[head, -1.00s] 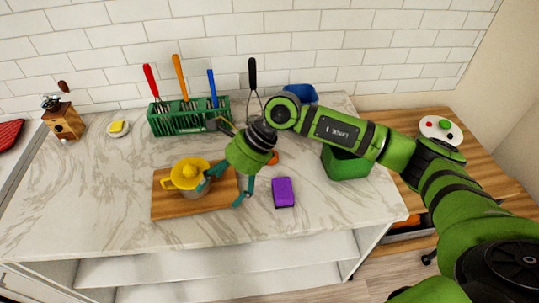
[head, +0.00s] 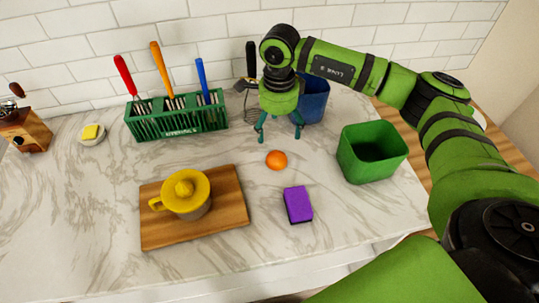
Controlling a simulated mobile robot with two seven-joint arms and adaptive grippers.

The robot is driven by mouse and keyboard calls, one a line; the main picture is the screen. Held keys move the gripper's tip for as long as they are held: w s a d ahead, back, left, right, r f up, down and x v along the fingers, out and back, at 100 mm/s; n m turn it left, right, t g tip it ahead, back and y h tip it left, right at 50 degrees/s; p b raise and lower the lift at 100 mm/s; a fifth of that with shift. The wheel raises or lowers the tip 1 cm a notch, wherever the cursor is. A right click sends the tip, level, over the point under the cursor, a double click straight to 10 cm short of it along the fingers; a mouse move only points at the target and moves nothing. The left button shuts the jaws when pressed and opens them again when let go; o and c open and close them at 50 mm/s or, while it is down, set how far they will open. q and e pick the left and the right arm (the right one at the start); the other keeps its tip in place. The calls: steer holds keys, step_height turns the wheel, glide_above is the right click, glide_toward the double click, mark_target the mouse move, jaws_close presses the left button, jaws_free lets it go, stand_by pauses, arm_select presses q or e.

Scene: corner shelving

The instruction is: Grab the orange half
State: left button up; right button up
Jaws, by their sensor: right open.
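The orange half (head: 276,160) lies on the marble counter, right of the cutting board and behind the purple sponge. From here it looks like a small round orange thing; its cut face cannot be made out. My right gripper (head: 279,134) points down just behind the orange half, with its two teal fingers spread apart and nothing between them. The fingers look apart from the orange half. My left gripper is out of view.
A yellow juicer (head: 184,190) stands on a wooden board (head: 235,209). A purple sponge (head: 298,204) lies in front. A green bin (head: 362,169) stands at right, a blue container (head: 314,98) behind my gripper. A green utensil rack (head: 178,122) is at back left.

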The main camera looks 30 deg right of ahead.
arm_select(q)
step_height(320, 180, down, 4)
steer(key=b, duration=0.3)
arm_select(e)
glide_above(277, 154)
steer(key=f, duration=0.4)
steer(key=shift+s+f, duration=0.1)
steer(key=shift+s, duration=0.1)
steer(key=f+p, duration=0.2)
steer(key=f, duration=0.1)
steer(key=f+p, duration=0.2)
steer(key=f, duration=0.1)
steer(key=shift+w+f, duration=0.2)
steer(key=shift+f, duration=0.05)
steer(key=shift+w+f, duration=0.1)
steer(key=shift+f, duration=0.15)
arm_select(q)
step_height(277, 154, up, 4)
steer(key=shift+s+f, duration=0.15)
arm_select(e)
steer(key=c, duration=1.1)
